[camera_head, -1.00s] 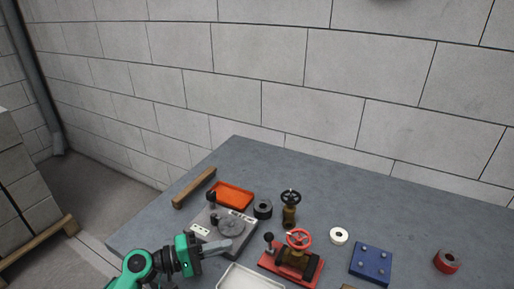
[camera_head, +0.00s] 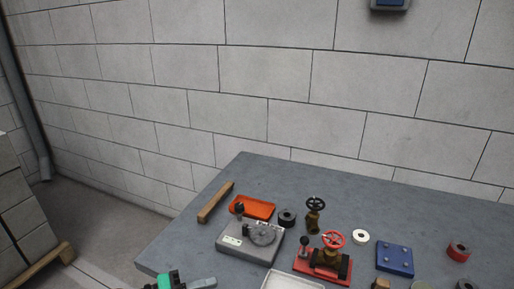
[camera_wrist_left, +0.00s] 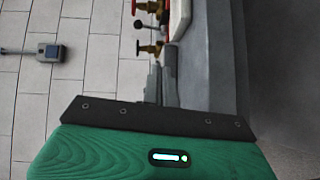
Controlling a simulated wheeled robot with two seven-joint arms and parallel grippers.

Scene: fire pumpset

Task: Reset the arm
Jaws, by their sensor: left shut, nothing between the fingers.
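My left gripper (camera_head: 203,283) shows at the bottom edge of the head view, green with grey fingers, over the near left part of the table. Its fingers are together with nothing between them. In the left wrist view the green gripper body (camera_wrist_left: 150,155) fills the bottom and the grey fingers (camera_wrist_left: 160,82) point up in the picture. Most of my left arm is cut off below the head view. My right gripper is in neither view.
The grey table (camera_head: 190,245) holds a grey fixture plate (camera_head: 240,246), an orange tray (camera_head: 252,206), a red-based valve (camera_head: 328,258), a dark-wheeled valve (camera_head: 314,215), a blue block (camera_head: 394,258) and a white tray (camera_head: 285,281). A wooden bar (camera_head: 215,203) lies at the left edge. A block wall stands behind.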

